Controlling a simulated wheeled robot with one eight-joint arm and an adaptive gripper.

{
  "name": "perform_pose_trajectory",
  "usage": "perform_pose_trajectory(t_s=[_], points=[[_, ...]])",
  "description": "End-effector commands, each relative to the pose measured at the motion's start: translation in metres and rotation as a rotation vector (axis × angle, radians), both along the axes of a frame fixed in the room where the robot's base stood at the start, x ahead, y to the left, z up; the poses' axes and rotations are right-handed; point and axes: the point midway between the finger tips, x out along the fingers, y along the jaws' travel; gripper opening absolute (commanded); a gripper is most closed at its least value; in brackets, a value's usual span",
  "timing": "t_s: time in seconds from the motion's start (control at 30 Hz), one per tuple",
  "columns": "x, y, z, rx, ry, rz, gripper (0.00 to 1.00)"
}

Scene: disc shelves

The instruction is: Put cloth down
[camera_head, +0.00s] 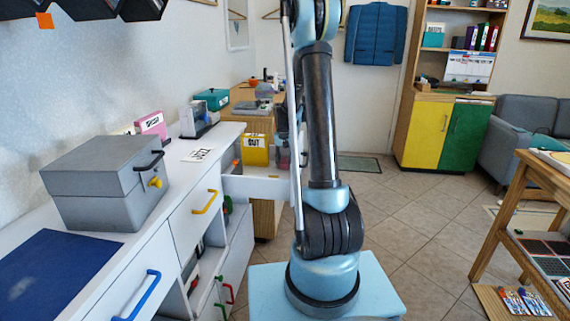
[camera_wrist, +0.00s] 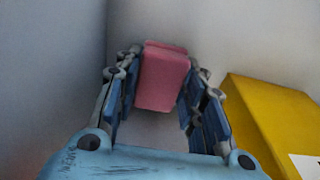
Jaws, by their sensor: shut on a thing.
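In the wrist view my gripper (camera_wrist: 164,64) has its two blue-padded fingers on either side of a pink, block-shaped thing (camera_wrist: 162,82), which I take to be the cloth. The fingers are shut on it. It is in a pale corner between a grey-white wall and a light surface; I cannot tell whether it touches the surface. A yellow box (camera_wrist: 265,115) is close on the right of the fingers, apart from the pink thing.
A grey box (camera_head: 100,190) and a blue mat (camera_head: 50,275) are on the cabinet. Open tiled floor (camera_head: 425,220) is on the right, before a wooden table (camera_head: 540,185).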

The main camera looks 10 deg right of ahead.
Motion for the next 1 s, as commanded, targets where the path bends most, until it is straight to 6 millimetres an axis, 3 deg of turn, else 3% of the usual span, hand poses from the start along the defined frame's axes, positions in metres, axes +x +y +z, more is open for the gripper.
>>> perform_pose_trajectory(t_s=[0.27, 0.3, 0.37, 0.4, 0.8, 1.0], points=[[0.0, 0.0, -0.007, 0.0, 0.0, 0.0, 0.14], [0.0, 0.0, -0.007, 0.0, 0.001, 0.0, 0.41], [0.0, 0.0, -0.007, 0.0, 0.001, 0.0, 0.55], [-0.001, 0.0, -0.008, 0.001, 0.002, 0.0, 0.57], [0.0, -0.001, -0.005, 0.0, 0.0, -0.001, 0.57], [-0.002, 0.0, 0.01, 0.0, 0.0, -0.001, 0.57]])
